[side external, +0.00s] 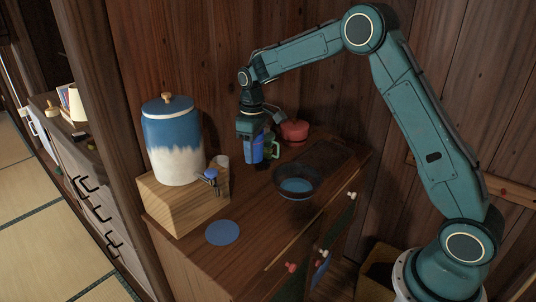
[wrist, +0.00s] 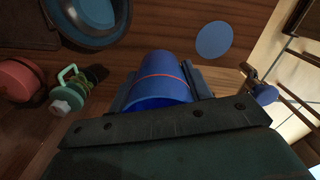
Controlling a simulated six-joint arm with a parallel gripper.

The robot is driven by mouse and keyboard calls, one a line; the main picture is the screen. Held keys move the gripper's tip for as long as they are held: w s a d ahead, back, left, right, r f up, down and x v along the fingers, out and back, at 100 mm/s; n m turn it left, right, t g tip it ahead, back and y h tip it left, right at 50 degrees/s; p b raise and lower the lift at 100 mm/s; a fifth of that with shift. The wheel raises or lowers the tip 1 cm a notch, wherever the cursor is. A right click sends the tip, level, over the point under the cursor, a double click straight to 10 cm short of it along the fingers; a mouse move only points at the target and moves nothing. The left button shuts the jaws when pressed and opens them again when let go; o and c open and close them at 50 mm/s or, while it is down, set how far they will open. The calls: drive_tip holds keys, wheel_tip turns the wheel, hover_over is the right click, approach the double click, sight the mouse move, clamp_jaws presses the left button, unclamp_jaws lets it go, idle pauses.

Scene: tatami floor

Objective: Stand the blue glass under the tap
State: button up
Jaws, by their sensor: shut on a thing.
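My gripper (side external: 256,152) is shut on the blue glass (wrist: 160,82), which has a thin red line around it. In the side external view the glass (side external: 258,154) is partly hidden by the fingers, held above the cabinet top at the back. In the wrist view the tap (wrist: 263,94) is at the right. A flat blue disc (side external: 222,232) lies on the cabinet top in front of the tap; it also shows in the wrist view (wrist: 214,40).
A blue and white lidded crock (side external: 173,142) stands on the wooden box (side external: 195,205). A dark bowl with a blue inside (side external: 297,188) sits right of the disc. A red pot (side external: 294,131) and a green-handled item (wrist: 68,92) stand near the glass.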

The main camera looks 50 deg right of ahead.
drive_tip(key=shift+w+d+r+n, duration=0.2)
drive_tip(key=shift+w+d+r, duration=0.15)
drive_tip(key=shift+r, duration=0.25)
drive_tip(key=shift+w+d+r+n, duration=0.2)
drive_tip(key=shift+w+r, duration=0.2)
drive_tip(key=shift+r, duration=0.15)
hover_over(254, 202)
wheel_tip(254, 202, down, 16)
drive_tip(key=shift+r, duration=0.1)
drive_tip(key=shift+f, duration=2.15)
drive_tip(key=o, duration=1)
drive_tip(key=shift+f, duration=0.1)
drive_tip(key=shift+o, duration=0.2)
